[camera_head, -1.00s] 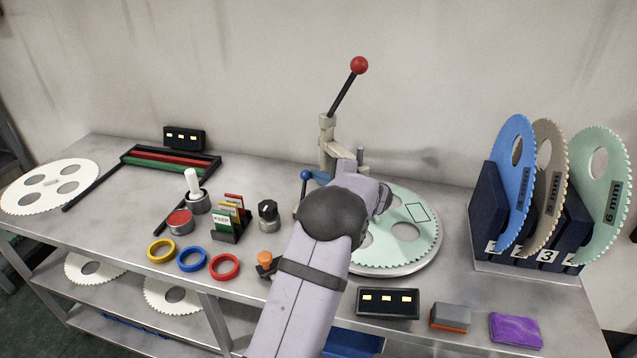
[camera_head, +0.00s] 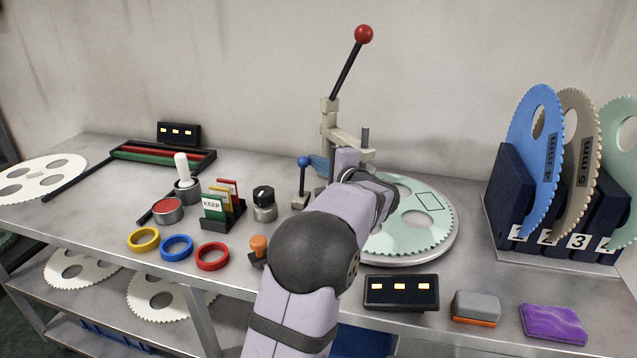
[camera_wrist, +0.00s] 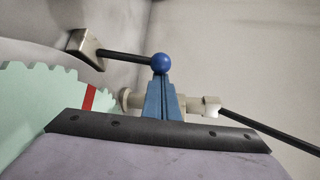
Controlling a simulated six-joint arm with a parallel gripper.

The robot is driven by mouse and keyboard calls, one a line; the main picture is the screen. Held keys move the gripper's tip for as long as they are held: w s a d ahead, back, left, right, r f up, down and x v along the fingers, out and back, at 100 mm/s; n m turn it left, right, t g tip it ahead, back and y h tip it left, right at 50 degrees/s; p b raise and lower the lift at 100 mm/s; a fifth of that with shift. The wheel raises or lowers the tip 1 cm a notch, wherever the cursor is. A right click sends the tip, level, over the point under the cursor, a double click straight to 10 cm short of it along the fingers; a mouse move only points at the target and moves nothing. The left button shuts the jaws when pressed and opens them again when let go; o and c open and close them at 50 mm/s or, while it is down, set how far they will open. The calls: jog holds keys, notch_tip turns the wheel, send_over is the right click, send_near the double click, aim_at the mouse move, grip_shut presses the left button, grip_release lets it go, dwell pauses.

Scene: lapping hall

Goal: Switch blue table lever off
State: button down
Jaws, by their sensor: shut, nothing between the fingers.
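The blue table lever, a black rod with a blue ball (camera_head: 304,161), stands nearly upright from a small base on the bench, left of the clamp post. In the wrist view the ball (camera_wrist: 161,63) sits at the tips of my blue fingers, its rod running left to a pale base (camera_wrist: 87,49). My gripper (camera_head: 318,162) is shut and empty, just right of the ball. The fingers (camera_wrist: 163,85) overlap the ball's lower edge in the wrist view; I cannot tell whether they touch it. My arm hides part of the area behind it.
A pale green toothed disc (camera_head: 425,225) lies on a round table right of my gripper. A tall red-knobbed lever (camera_head: 363,35) rises behind. A black knob (camera_head: 264,203) and card holder (camera_head: 222,207) stand left. A three-light panel (camera_head: 401,292) lies in front.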

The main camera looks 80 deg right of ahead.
jog(key=shift+a+f+n+t+h+b, duration=0.2)
jog(key=shift+a+n+h+b, duration=0.15)
jog(key=shift+b, duration=1.75)
jog(key=shift+a+f+n+t+h+b, duration=0.1)
jog(key=shift+a+n+t+h+b, duration=0.25)
jog(key=shift+b, duration=1.7)
jog(key=b, duration=0.2)
jog(key=a+n+b, duration=0.1)
jog(key=b, duration=0.2)
jog(key=shift+a+r+t+h, duration=0.2)
jog(key=shift+r+t+h, duration=0.05)
jog(key=shift+h, duration=0.15)
jog(key=shift+a+r+b, duration=0.2)
jog(key=shift+a+b, duration=0.2)
jog(key=shift+b, duration=0.7)
jog(key=shift+a+r, duration=0.15)
jog(key=shift+v, duration=3.7)
